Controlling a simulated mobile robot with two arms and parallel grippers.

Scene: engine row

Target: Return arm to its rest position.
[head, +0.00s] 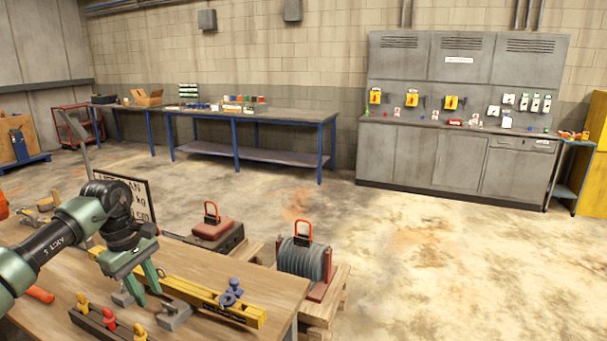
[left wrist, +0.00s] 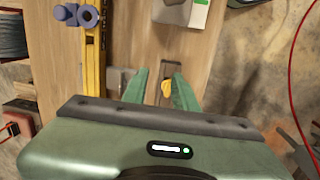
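My left gripper (head: 144,282) reaches over the wooden workbench (head: 238,276) from the left, pointing down. Its two green fingers are apart, with the yellow beam and small grey metal blocks (head: 174,314) near them in the picture. In the left wrist view my left gripper (left wrist: 160,88) also shows its fingers spread. A small yellow piece (left wrist: 166,89) appears between them, and I see nothing clamped. Whether the fingertips touch anything below cannot be told. My right gripper is in neither view.
A yellow beam (head: 212,297) with a blue-grey fitting (head: 230,293) lies along the bench. A dark rack with yellow and red knobs (head: 109,326) is at the front. A cable drum (head: 304,260) and a red-topped case (head: 213,230) stand beyond. Open floor (head: 430,270) lies right.

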